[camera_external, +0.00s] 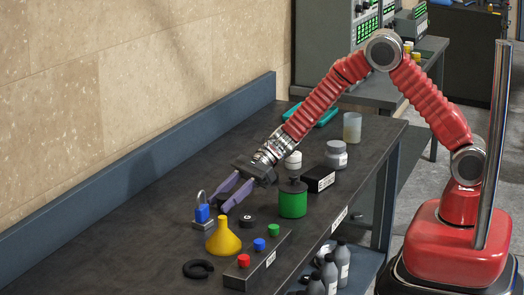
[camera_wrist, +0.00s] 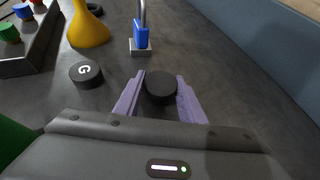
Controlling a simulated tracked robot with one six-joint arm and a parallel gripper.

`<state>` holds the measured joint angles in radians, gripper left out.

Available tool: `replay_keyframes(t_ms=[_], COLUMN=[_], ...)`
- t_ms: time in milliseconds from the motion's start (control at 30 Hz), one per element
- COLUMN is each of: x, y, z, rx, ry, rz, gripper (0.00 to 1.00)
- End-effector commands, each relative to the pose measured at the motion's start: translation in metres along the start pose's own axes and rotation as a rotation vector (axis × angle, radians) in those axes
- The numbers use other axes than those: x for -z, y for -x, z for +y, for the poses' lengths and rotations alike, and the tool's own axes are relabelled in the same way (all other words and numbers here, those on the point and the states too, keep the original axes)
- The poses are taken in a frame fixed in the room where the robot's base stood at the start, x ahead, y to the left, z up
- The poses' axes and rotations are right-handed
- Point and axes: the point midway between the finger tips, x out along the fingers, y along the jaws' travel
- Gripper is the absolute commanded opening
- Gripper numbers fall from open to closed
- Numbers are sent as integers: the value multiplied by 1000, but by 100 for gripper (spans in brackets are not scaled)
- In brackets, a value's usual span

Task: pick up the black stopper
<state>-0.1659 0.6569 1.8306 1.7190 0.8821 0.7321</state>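A plain black round stopper (camera_wrist: 161,86) sits between the two purple fingers of my gripper (camera_wrist: 160,92) in the wrist view. It nearly fills the gap at the fingertips. I cannot tell whether the fingers press on it or stand just clear of it. In the outside view my gripper (camera_external: 216,204) reaches down to the bench top with its fingers apart.
A black disc marked G (camera_wrist: 86,74) lies left of my gripper in the wrist view. A blue padlock (camera_external: 202,213), a yellow funnel (camera_external: 223,240), a green weight (camera_external: 293,204) and a button box (camera_external: 255,262) stand close by on the bench. The wall-side strip is clear.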

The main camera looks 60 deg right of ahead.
Motion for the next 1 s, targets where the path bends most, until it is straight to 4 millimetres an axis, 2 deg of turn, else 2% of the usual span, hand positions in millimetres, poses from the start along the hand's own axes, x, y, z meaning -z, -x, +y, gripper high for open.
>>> replay_keyframes(t_ms=[33,267,567,767,1000], x=[0,0,-2,-18,-55], y=[0,0,1,8,26], z=[0,0,0,0,0], rx=[0,0,0,1,1], ry=[0,0,1,3,5], rz=[0,1,0,-1,-2], gripper=[30,14,13,13,13])
